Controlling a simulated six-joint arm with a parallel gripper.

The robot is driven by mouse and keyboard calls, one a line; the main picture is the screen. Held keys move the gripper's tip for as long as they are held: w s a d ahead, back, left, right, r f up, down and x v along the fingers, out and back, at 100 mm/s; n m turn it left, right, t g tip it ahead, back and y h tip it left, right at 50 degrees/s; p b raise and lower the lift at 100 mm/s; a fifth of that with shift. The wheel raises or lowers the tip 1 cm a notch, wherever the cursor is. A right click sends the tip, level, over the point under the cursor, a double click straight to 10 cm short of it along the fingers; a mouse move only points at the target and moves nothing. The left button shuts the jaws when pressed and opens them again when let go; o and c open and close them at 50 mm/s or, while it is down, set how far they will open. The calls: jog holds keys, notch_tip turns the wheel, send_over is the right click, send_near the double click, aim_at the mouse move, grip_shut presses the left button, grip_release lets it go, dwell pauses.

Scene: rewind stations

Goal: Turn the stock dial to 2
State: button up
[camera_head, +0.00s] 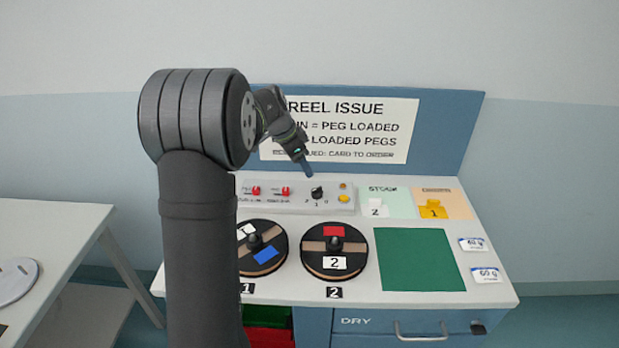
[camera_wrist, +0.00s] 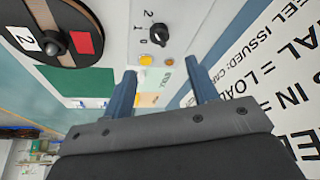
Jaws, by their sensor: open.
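A black dial (camera_head: 317,193) stands on the pale control panel (camera_head: 290,207) at the back of the bench, with digits printed around its near side. In the wrist view the dial (camera_wrist: 158,36) lies ahead of my fingers, with a 2 and a 0 readable beside it. The dial's pointer is too small to read surely. My gripper (camera_head: 309,171) hangs tilted down just above and behind the dial, apart from it. In the wrist view its two blue fingers (camera_wrist: 160,69) are spread with nothing between them.
Two red switches (camera_head: 285,191) sit left of the dial; a yellow button (camera_head: 343,198) sits right. Two reels stand in front, the right one (camera_head: 335,275) marked 2. A sign board (camera_head: 440,110) rises behind. A green mat (camera_head: 418,260) is bare.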

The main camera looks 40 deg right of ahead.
aim_at(316, 189)
jog(key=v, duration=0.6)
jog(key=x, duration=1.7)
jog(key=shift+s+d+f, duration=0.15)
jog(key=shift+f, duration=0.05)
